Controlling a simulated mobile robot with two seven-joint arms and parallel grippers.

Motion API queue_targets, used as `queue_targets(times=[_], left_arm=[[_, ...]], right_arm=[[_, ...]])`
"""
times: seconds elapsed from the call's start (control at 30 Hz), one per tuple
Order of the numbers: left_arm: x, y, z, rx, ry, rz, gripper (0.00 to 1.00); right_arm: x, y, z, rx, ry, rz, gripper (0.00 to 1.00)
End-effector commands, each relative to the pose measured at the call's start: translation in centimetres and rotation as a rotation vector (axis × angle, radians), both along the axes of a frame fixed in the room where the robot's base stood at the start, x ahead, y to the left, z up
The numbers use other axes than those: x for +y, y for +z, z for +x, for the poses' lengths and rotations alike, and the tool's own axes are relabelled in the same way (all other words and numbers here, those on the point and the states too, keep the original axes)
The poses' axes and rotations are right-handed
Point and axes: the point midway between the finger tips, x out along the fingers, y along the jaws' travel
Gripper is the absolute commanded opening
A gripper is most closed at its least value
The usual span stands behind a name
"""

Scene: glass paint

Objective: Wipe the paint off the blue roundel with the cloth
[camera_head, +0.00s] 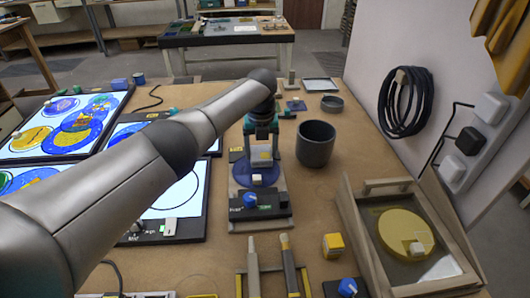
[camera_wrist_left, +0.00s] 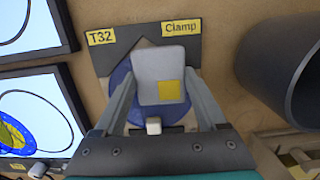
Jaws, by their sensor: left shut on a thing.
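The blue roundel (camera_head: 257,174) lies flat on a dark and pale stand on the brown table. It has a small white knob. In the left wrist view the blue roundel (camera_wrist_left: 119,76) is partly covered, beside the labels "T32" and "Clamp". My left gripper (camera_head: 262,153) is over the roundel. In the left wrist view my left gripper (camera_wrist_left: 158,88) is shut on a pale grey pad, which I take to be the cloth (camera_wrist_left: 157,62); it bears a yellow square. I cannot tell whether the pad touches the roundel. Paint on the roundel cannot be made out. My right gripper is not in view.
A dark cup (camera_head: 315,146) stands right of the stand. A framed tray (camera_head: 378,258) holds a yellow disc (camera_head: 406,233). Lit panels (camera_head: 30,151) with coloured glass lie at left. Tools (camera_head: 289,268) and a yellow block (camera_head: 333,246) lie in front. Cables (camera_head: 405,102) hang at right.

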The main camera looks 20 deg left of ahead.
Motion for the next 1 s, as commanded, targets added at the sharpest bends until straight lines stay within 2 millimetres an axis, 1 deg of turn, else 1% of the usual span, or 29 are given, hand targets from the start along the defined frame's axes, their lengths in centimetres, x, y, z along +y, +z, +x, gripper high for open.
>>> queue_targets(times=[0.03, 0.2, 0.4, 0.53, 0.67, 1.0], left_arm=[[0.5, 0.3, -0.2, 0.000, 0.002, 0.001, 0.29], [1.8, 0.3, -0.8, 0.001, 0.002, 0.002, 0.29], [3.2, 0.1, -1.4, -0.001, 0.002, 0.001, 0.29], [3.6, 0.0, -1.6, -0.001, 0.001, 0.001, 0.29], [3.5, -0.2, -1.5, -0.002, 0.000, 0.000, 0.29], [0.9, -0.5, -0.5, 0.000, -0.001, -0.001, 0.29]], right_arm=[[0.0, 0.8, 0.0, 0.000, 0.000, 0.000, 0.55], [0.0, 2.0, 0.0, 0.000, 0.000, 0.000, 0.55], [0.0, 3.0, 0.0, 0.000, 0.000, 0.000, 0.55], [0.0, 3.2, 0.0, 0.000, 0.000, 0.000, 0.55], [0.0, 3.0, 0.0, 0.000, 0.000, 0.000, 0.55], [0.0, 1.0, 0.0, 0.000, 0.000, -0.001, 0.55]])
